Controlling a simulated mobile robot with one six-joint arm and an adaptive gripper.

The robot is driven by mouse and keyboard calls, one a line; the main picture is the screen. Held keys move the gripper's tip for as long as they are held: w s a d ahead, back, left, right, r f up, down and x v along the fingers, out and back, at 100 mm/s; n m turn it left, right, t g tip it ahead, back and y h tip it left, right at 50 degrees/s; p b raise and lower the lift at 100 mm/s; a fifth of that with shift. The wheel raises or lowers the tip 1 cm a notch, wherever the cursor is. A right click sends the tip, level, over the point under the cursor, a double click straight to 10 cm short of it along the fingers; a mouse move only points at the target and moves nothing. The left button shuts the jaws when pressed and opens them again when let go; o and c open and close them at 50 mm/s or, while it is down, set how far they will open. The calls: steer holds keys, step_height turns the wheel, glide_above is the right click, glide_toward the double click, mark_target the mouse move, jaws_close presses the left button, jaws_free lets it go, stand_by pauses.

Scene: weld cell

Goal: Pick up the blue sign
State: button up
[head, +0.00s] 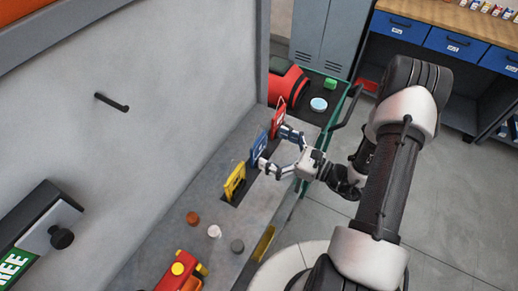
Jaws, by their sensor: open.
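The blue sign (258,145) stands upright on the grey ledge in the head view, between a red sign and a yellow sign. My gripper (272,151) is open, its two fingers reaching left from the wrist. One fingertip is close to the lower right edge of the blue sign, and the other is up by the red sign. I cannot tell whether either finger touches a sign. Part of the blue sign's right side is close behind the fingers.
The red sign (279,117) stands just behind, and the yellow sign (235,181) just in front. Small round pieces (214,231) and a red and yellow toy (182,271) lie nearer on the ledge. A grey wall (140,130) rises at left. A green-edged cart (340,107) stands beyond.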

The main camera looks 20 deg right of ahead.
mark_target(261, 141)
steer(key=x, duration=0.5)
steer(key=shift+r+b, duration=0.25)
steer(key=shift+b, duration=0.05)
steer(key=shift+c, duration=0.5)
steer(key=c, duration=1.1)
